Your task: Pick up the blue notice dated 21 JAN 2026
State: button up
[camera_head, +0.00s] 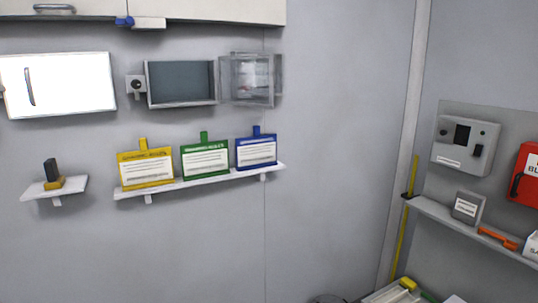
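A blue notice (256,152) with a white printed face and a blue tab on top stands at the right end of a white wall shelf (222,180). A green notice (205,160) stands to its left, and a yellow notice (146,168) is at the left end. The print on all of them is too small to read, so I cannot confirm the date. My gripper is not clearly visible in this view. A dark rounded shape at the bottom edge is cut off, and I cannot tell what it is.
A small shelf (56,188) holds a dark-handled item. At right, another shelf (470,228) holds an orange tool (497,238). The wall below the notices is clear.

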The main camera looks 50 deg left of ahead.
aim_at(257, 151)
jog(key=u, duration=0.5)
jog(key=i, duration=0.75)
jog(key=u, duration=0.85)
